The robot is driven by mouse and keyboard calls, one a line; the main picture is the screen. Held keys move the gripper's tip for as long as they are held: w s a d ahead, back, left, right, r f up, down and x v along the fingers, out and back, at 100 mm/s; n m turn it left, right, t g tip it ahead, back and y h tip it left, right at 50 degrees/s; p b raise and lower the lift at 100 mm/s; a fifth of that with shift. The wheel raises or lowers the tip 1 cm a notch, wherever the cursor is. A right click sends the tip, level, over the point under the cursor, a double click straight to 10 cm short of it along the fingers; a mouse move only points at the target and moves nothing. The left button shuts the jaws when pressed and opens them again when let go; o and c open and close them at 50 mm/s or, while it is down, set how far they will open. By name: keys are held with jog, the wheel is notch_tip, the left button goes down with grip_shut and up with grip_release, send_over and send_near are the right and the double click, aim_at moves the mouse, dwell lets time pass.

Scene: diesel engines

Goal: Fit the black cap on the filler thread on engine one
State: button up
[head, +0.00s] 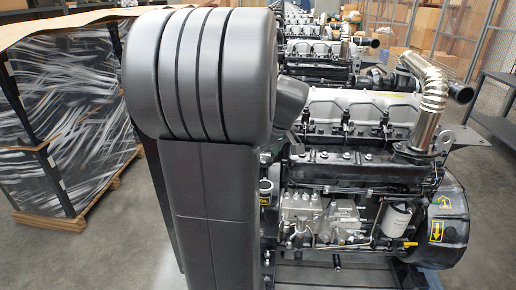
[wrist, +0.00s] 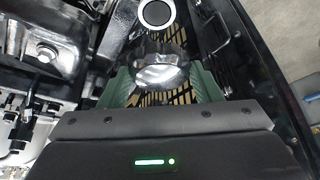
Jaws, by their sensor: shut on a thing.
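Engine one (head: 365,170) is the nearest engine in the head view, with its left end hidden behind my arm. In the wrist view, my gripper (wrist: 161,82) has green fingers closed on a glossy, lobed dark piece, which looks like the black cap (wrist: 160,70). Just beyond the cap, at the top edge, is a pale ring with a dark centre, which looks like the filler thread (wrist: 156,13). The cap appears apart from the ring; the height between them is hard to judge. My gripper and the cap cannot be made out in the head view.
Engine parts (wrist: 50,50) crowd the left of the wrist view. In the head view, a silver elbow pipe (head: 432,85) rises at the engine's right, and a wrapped pallet (head: 70,120) stands left.

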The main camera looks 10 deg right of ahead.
jog(key=shift+s+d+f+b, duration=0.2)
jog(key=shift+s+f+b, duration=0.2)
jog(key=shift+f, duration=0.1)
notch_tip(320, 180, down, 5)
jog(key=b, duration=0.3)
jog(key=shift+w+f+b, duration=0.15)
jog(key=shift+b, duration=0.2)
jog(key=shift+s+f, duration=0.1)
jog(key=shift+s, duration=0.1)
jog(key=shift+f+b, duration=0.65)
jog(key=shift+b, duration=0.1)
dwell(0.7)
